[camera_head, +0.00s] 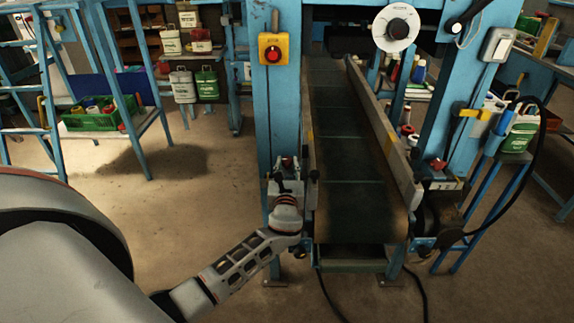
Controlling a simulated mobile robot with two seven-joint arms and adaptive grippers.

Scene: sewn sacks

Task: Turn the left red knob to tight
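The left red knob (287,161) is small and sits on a bracket on the left side of the conveyor. It shows just above my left gripper, partly hidden. A second red knob (437,163) sits on the right side of the conveyor. My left gripper (289,183) is at the left bracket, with its arm coming in from the lower left. Its dark fingers are small and blend with the bracket, so I cannot tell whether they are open or touch the knob. My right gripper is out of view.
The dark conveyor belt (350,150) runs away between side rails, inside a blue frame. A yellow box with a red button (273,52) is on the left post. A round white dial (396,28) hangs above. Cables lie in front. The floor (200,200) at left is clear.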

